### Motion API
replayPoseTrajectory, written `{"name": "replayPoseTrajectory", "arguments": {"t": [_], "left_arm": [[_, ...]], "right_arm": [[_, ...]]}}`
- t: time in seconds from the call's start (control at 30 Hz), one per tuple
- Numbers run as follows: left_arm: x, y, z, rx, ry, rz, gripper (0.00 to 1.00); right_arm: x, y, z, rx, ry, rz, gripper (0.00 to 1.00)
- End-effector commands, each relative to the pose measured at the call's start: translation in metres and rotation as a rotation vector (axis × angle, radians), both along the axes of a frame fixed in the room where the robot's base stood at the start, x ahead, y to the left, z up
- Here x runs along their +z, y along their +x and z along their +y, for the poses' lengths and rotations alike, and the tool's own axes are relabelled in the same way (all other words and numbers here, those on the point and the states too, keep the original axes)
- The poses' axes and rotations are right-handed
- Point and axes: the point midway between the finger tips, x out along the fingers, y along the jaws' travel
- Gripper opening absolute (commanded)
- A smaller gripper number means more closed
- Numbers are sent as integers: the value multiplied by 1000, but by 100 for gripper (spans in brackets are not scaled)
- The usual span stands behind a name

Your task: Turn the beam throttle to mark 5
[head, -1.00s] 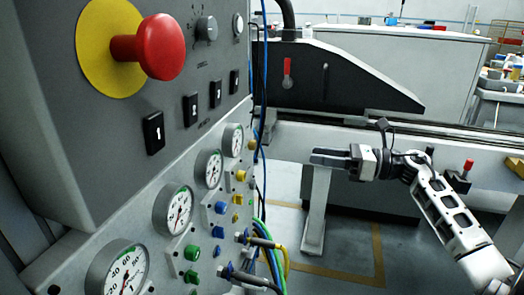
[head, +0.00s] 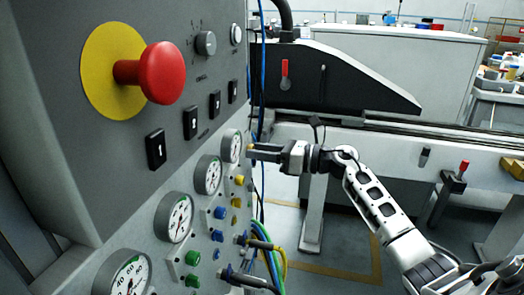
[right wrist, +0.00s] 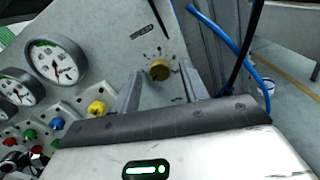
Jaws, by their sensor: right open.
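A small brass-coloured knob (right wrist: 159,70) with dial marks around it sits on the grey panel in the right wrist view. Its label and setting are too small to read. My right gripper (head: 256,150) is at the right edge of the gauge panel in the head view. In the right wrist view its two fingers are open, with the knob showing between them, a little beyond the tips. I cannot tell whether they touch it. A grey dial knob (head: 205,43) with marks is higher on the control box. My left gripper is not in view.
A red mushroom button (head: 162,73) and several black switches (head: 190,123) are on the control box. Several gauges (head: 174,218) and coloured fittings cover the lower panel. Blue cables (right wrist: 228,35) hang right of the knob. Open floor (head: 335,240) lies below my right arm.

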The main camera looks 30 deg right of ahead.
Motion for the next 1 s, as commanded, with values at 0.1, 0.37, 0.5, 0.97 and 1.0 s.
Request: {"name": "replayPoseTrajectory", "arguments": {"t": [0.1,0.37,0.5,0.97,1.0], "left_arm": [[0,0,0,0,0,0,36],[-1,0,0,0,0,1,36],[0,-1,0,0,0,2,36],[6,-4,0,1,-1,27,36],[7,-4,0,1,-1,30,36]], "right_arm": [[0,0,0,0,0,0,44],[0,0,0,0,0,0,0],[0,-1,0,0,6,7,0],[2,-1,0,0,191,167,0],[2,-1,0,0,219,191,0]]}}
